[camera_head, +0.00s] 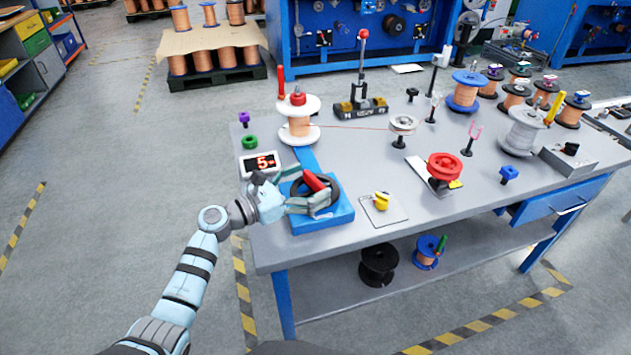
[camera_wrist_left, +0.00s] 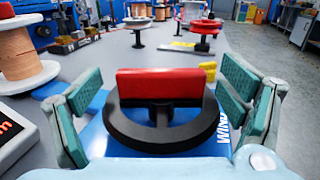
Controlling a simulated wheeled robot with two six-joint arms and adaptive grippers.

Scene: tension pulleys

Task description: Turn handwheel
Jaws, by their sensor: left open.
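The handwheel is a black ring (camera_head: 330,197) with a red grip bar (camera_head: 315,183) across its top, mounted on a blue base (camera_head: 316,222) at the table's near left corner. In the left wrist view the red bar (camera_wrist_left: 158,84) stands upright over the black ring (camera_wrist_left: 160,139), centred between my fingers. My left gripper (camera_head: 301,189) is at the handwheel from the left. In the left wrist view its green-padded fingers (camera_wrist_left: 160,103) are spread wide, one on each side of the red bar, with gaps visible. My right gripper is not in view.
A copper wire spool (camera_head: 299,127) with a red knob is farther back. A yellow piece (camera_head: 382,201) on a small plate and a red pulley (camera_head: 443,170) are to the right.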

